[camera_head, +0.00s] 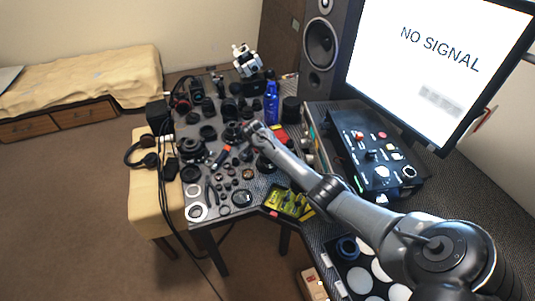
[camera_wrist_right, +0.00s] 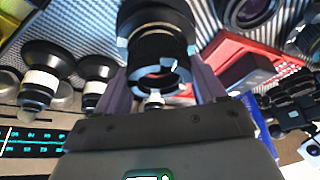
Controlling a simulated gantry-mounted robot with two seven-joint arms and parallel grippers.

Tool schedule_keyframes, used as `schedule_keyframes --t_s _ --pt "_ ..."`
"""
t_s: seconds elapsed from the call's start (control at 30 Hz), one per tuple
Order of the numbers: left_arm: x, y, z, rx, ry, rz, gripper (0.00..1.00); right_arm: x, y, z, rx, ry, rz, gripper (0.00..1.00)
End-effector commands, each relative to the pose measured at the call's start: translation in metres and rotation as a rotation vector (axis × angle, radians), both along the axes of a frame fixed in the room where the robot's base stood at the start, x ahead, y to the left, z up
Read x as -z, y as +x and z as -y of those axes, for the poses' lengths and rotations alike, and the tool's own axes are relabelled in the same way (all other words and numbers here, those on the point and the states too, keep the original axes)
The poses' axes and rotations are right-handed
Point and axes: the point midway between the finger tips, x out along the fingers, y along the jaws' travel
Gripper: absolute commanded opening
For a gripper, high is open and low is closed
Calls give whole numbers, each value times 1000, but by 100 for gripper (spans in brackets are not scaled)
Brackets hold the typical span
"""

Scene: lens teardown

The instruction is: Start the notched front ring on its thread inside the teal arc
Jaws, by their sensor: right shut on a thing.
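My right gripper (camera_head: 252,130) reaches in from the right over the crowded table. In the right wrist view its two fingers (camera_wrist_right: 162,80) stand on either side of a ring (camera_wrist_right: 155,80) and are shut on it. The ring has a dark inside, a reddish inner edge and pale notch-like patches. It sits at the near end of a black lens barrel (camera_wrist_right: 156,42); I cannot tell whether the two touch or stand slightly apart. Small pale teal patches show around the ring, but I cannot make out a clear teal arc. My left gripper is out of view.
Several lens parts crowd the table (camera_head: 236,217) around the gripper. A blue bottle (camera_head: 271,103) stands just behind, and a red tray (camera_wrist_right: 262,62) lies to the right in the wrist view. A yellow-green tool tray (camera_head: 287,203) is at the front edge.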

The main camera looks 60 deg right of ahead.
Motion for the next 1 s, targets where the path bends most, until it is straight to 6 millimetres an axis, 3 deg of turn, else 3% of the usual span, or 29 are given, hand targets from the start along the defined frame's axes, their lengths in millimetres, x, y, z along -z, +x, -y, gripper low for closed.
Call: schedule_keyframes --t_s 1.0 --pt "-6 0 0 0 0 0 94 0 0 0 0 0 0 36"
